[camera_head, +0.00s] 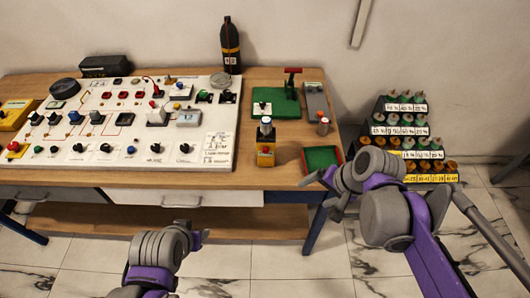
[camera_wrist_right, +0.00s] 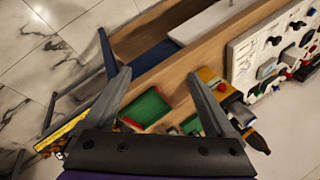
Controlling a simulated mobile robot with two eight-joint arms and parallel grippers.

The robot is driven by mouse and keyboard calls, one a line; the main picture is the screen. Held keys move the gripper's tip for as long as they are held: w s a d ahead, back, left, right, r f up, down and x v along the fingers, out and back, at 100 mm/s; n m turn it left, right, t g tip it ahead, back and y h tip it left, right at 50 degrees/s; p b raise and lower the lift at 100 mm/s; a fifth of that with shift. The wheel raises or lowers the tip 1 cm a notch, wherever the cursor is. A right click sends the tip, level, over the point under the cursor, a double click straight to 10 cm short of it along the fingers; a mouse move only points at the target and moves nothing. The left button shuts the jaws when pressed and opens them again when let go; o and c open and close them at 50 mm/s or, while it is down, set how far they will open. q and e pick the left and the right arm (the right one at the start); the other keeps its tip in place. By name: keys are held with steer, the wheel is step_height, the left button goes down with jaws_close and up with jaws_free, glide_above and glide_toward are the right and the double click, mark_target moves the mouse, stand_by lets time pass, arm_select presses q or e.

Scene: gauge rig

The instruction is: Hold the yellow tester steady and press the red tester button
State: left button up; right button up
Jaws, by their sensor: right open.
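The yellow tester (camera_head: 265,158) is a small yellow box with a red button (camera_head: 265,150) on its top, near the table's front edge. It also shows in the right wrist view (camera_wrist_right: 208,76), beside the right-hand finger and partly covered by it. My right gripper (camera_head: 312,178) is at the table's front right corner, to the right of the tester and apart from it. In the right wrist view the gripper (camera_wrist_right: 157,73) has its fingers spread with nothing held between them. My left gripper (camera_head: 202,236) is low in front of the table; its fingers are not clear.
A white panel (camera_head: 222,120) with knobs and switches fills the table's left and middle. A stepped rack (camera_head: 399,131) stands beyond the table.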

steer(key=w+a+f+m+g+y+b, duration=0.1)
steer(key=w+a+f+m+y+b, duration=0.1)
steer(key=w+m+y, duration=0.3)
steer(key=w+a+f+m+g+y+b, duration=0.1)
steer(key=w+a+f+m+b, duration=0.15)
steer(key=w, duration=0.55)
steer(key=m+g+y+b, duration=0.1)
steer(key=m+y+b, duration=0.3)
steer(key=y, duration=0.1)
glide_toward(270, 155)
steer(key=w+f, duration=0.3)
steer(key=shift+a+f, duration=0.15)
steer(key=shift+f, duration=0.1)
arm_select(q)
step_height(270, 155, down, 13)
steer(key=s+b, duration=0.2)
steer(key=s, duration=0.1)
steer(key=shift+f+g, duration=0.2)
steer(key=shift+g, duration=0.2)
arm_select(e)
steer(key=shift+x, duration=4.95)
steer(key=shift+s, duration=0.1)
steer(key=shift+c, duration=0.3)
steer(key=c, duration=0.7)
arm_select(q)
jaws_close()
arm_select(e)
steer(key=shift+c, duration=0.5)
